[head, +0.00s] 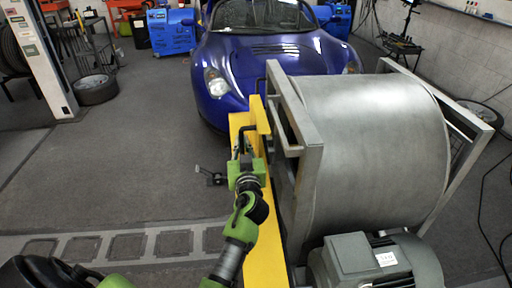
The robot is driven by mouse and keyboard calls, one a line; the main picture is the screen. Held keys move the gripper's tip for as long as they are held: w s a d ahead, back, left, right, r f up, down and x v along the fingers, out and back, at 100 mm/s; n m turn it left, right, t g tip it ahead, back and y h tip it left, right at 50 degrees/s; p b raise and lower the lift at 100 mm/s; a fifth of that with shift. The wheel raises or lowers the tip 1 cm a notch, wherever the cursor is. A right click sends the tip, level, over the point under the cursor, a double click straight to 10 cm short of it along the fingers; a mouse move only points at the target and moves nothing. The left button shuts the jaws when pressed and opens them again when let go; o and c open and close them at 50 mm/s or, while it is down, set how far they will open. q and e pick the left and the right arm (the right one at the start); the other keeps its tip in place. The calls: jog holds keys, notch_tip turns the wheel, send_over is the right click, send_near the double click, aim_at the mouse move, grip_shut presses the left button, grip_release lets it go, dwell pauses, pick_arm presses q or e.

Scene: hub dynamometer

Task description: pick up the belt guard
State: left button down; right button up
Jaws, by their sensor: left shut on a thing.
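The belt guard (263,262) is the long yellow piece running along the left side of the grey dynamometer, from the bottom of the head view up to near the car's front. A dark bent handle (245,131) shows against its upper part. My left gripper (240,153) is at the guard's left side, beside this handle, and is shut on the guard. The fingertips are small and partly hidden by the gripper's own body, so the exact contact is hard to see. I cannot tell whether the guard is clear of the machine. My right gripper is not in view.
The large steel drum (375,150) in its grey frame fills the right, with a grey motor (378,262) below. A blue car (262,50) stands behind. A small dark item (212,178) shows left of my gripper. The floor on the left is mostly free.

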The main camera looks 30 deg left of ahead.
pick_arm(q)
jog(key=s+a+r, duration=0.4)
jog(key=a+r, duration=0.1)
jog(key=a, duration=0.1)
jog(key=shift+s+a+p, duration=0.15)
jog(key=shift+s+p, duration=0.15)
jog(key=shift+p, duration=0.1)
dwell(0.3)
